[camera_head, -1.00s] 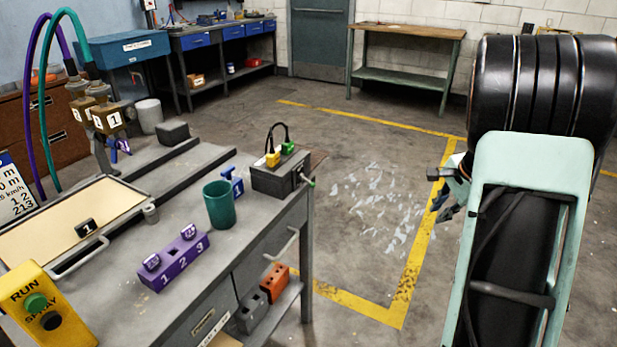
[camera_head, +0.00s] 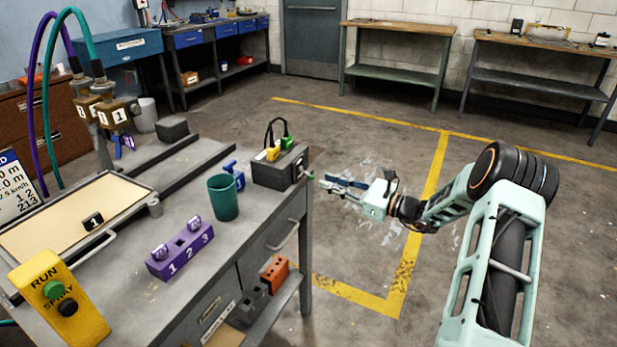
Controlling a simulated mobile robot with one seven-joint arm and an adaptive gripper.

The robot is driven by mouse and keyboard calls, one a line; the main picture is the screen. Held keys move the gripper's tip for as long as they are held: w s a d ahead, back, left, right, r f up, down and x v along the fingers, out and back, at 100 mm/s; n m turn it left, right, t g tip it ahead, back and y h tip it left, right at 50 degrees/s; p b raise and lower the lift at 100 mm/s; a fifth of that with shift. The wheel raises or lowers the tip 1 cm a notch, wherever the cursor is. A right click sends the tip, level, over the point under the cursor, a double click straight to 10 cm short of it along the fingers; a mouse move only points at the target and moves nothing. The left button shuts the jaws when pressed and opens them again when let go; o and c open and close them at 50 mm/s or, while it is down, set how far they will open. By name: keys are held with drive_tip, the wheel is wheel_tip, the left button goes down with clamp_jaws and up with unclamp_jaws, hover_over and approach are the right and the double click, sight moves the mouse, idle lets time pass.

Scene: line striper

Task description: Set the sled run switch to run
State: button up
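A grey box (camera_head: 277,167) with a yellow and a green plug on top stands at the right end of the bench. A small lever with a green tip (camera_head: 307,175) sticks out of its right side; its set position is too small to read. A yellow box (camera_head: 60,298) marked RUN and SPRAY, with a green and a black button, stands at the bench's front left. My gripper (camera_head: 324,183) is just right of the lever, beyond the bench edge, pointing left. Its fingers look apart and empty. I cannot tell whether it touches the lever.
On the bench (camera_head: 262,217) are a green cup (camera_head: 223,198), a purple numbered block (camera_head: 180,250), a blue clamp-like piece (camera_head: 233,174) and a tan-topped tray (camera_head: 35,222). The floor right of the bench is open, with yellow lines. Two tables (camera_head: 397,29) (camera_head: 545,43) stand at the back.

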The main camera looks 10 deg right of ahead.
sight(309, 176)
drive_tip(key=x, duration=0.7)
drive_tip(key=shift+w+a+b, duration=0.1)
drive_tip(key=shift+a+b, duration=0.05)
drive_tip(key=shift+b, duration=0.2)
drive_tip(key=shift+c, duration=0.5)
clamp_jaws()
